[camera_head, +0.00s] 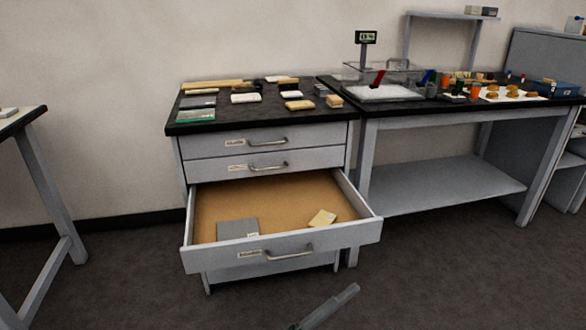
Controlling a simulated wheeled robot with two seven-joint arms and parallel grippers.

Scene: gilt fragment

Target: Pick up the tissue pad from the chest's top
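The chest (268,140) stands in the middle with a dark top (235,112). Several small pads and flat packets lie on it. Whitish pads are at the middle (245,98) and right of it (299,105); I cannot tell which one is the tissue pad. A grey bar-like part of my own arm or gripper (325,307) shows at the bottom edge, pointing up and right, low in front of the chest and well away from its top. It seems to come from the left; its fingers cannot be made out. My other gripper is out of view.
The chest's lowest drawer (282,253) is pulled out, holding a grey flat piece (237,229) and a cream piece (322,218). A bench (440,190) with a clear case (385,80) stands at right. Another table (22,118) is at left. Floor between is clear.

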